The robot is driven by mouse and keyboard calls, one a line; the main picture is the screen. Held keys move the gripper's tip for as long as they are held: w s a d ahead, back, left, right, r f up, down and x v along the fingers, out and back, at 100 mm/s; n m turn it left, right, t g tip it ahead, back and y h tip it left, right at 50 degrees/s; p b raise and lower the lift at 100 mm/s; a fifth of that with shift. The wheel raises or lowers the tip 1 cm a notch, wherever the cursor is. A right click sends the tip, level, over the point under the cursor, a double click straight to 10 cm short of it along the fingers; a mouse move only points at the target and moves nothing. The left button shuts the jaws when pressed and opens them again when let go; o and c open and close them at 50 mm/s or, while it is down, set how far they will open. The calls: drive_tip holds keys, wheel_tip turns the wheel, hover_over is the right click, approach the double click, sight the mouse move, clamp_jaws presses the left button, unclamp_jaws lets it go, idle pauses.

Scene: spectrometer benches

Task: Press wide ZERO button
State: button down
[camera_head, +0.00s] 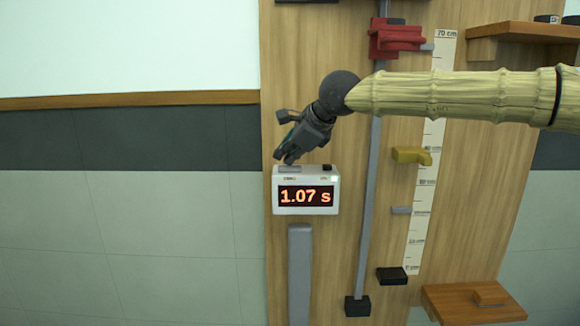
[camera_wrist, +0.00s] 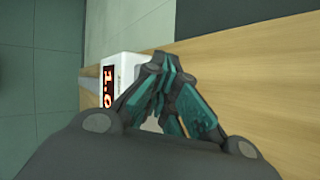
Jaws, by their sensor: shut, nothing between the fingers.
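A white timer box (camera_head: 306,209) on the wooden board shows 1.07 s in red digits on its display (camera_head: 305,196). A wide grey button (camera_head: 290,169) sits on the left of its top, with a small label below it. My gripper (camera_head: 284,160) is shut and empty, tilted down, with its fingertips at or just above the wide button; I cannot tell whether they touch. In the wrist view my shut fingers (camera_wrist: 160,66) hide much of the timer (camera_wrist: 125,66), and part of its display (camera_wrist: 107,86) shows to their left. The button is not clear there.
A grey rail (camera_head: 369,205) and a ruler (camera_head: 420,205) with a yellow bracket (camera_head: 408,154) stand to the right. A red clamp (camera_head: 396,40) is higher up.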

sight(287, 167)
drive_tip(key=shift+f, duration=0.25)
drive_tip(key=shift+r, duration=0.1)
idle(0.3)
drive_tip(key=shift+r+p, duration=0.6)
drive_tip(key=shift+p, duration=0.4)
wheel_tip(287, 167, up, 6)
drive_tip(key=p, duration=0.6)
drive_tip(key=shift+p, duration=0.4)
